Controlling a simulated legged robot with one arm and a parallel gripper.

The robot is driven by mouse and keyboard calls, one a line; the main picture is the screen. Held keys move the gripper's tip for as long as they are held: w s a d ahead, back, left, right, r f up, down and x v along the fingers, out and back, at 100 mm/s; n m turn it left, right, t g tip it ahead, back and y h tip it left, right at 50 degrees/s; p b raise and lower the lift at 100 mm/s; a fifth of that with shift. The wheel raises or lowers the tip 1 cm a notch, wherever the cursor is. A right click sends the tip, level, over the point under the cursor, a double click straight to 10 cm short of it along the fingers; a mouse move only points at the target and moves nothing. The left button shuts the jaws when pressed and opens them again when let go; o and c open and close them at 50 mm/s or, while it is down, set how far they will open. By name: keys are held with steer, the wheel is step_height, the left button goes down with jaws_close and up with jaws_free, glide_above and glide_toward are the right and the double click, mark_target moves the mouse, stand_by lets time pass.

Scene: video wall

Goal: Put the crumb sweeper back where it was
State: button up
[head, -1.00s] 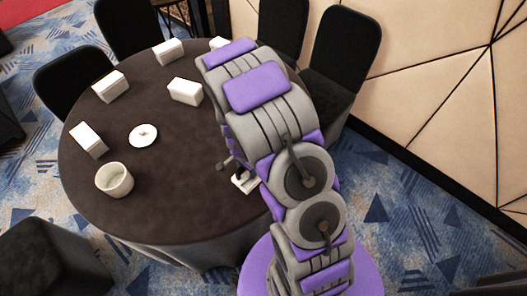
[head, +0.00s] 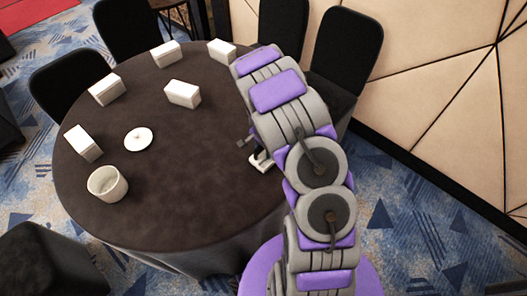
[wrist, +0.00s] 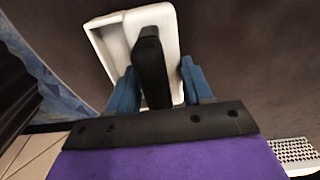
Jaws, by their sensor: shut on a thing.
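The crumb sweeper is a small white piece with a black upright handle. It shows in the wrist view (wrist: 105,35) between my blue fingers, and in the head view (head: 261,165) beside my arm, over the right side of the dark round table (head: 190,215). My gripper (wrist: 158,68) is shut on the sweeper, with a finger on either side of the black handle. My arm hides part of the gripper in the head view. I cannot tell whether the sweeper touches the cloth or hangs just above it.
Several white boxes, one being the middle box (head: 183,93), stand on the table. A white lidded dish (head: 138,139) and a cream bowl (head: 107,183) are at left. Black chairs (head: 340,55) ring the table. Its front middle is clear. A pale perforated thing (wrist: 296,152) is unidentified.

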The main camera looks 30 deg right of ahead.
steer(key=shift+f, duration=0.4)
steer(key=shift+a+r, duration=0.1)
steer(key=shift+a, duration=0.35)
steer(key=o, duration=1)
steer(key=shift+a, duration=0.1)
steer(key=shift+o, duration=1.3)
steer(key=shift+d, duration=0.4)
